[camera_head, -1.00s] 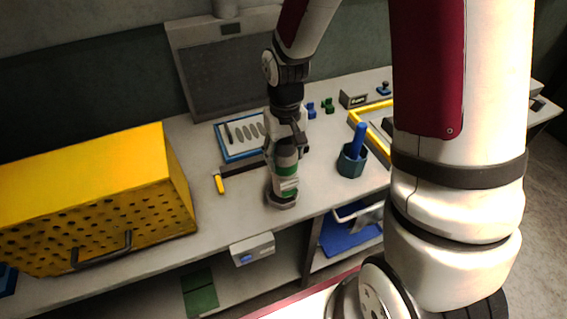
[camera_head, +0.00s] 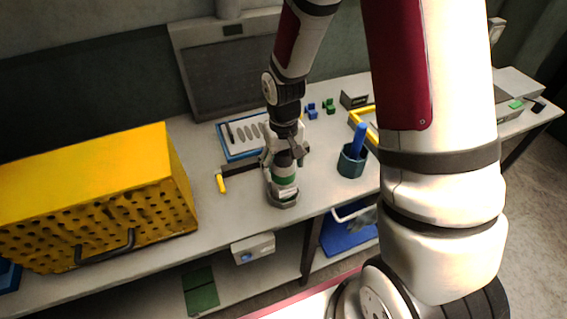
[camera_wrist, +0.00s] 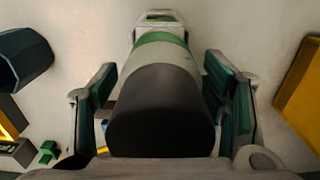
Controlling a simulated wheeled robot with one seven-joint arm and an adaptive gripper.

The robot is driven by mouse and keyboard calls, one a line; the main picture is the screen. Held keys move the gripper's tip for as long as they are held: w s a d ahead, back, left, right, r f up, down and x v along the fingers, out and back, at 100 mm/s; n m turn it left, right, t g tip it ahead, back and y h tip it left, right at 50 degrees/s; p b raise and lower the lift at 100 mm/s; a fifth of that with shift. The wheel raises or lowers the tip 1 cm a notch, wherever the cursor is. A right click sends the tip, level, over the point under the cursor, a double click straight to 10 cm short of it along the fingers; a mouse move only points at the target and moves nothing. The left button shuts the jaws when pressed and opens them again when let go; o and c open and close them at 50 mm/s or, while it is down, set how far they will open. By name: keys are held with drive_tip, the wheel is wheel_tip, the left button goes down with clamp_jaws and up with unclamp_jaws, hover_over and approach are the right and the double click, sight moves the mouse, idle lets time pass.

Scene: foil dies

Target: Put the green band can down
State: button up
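The green band can (camera_head: 284,181) stands upright on the bench, with its foot at a low grey holder (camera_head: 284,201). In the wrist view the can (camera_wrist: 160,95) has a dark top, a pale grey body and a green band towards its far end. My gripper (camera_head: 285,158) is around the can's upper part. In the wrist view one finger of my gripper (camera_wrist: 160,80) is on each side of the can, with narrow gaps showing, so it looks open. The holder (camera_wrist: 160,17) shows beyond the can; how the can's bottom sits in it is hidden.
A yellow perforated box (camera_head: 95,195) stands at left. A yellow-handled tool (camera_head: 221,183) lies just left of the can. A blue-framed board (camera_head: 236,152) is behind, and a dark teal cup (camera_head: 351,163) is at right. The bench's front edge is close.

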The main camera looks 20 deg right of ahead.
drive_tip(key=shift+r, duration=0.1)
wheel_tip(320, 180, up, 12)
drive_tip(key=shift+f+b, duration=0.1)
drive_tip(key=shift+b, duration=0.4)
drive_tip(key=s+r+t, duration=0.5)
drive_tip(key=s+r, duration=1.2)
drive_tip(key=shift+t, duration=0.3)
drive_tip(key=shift+r, duration=0.1)
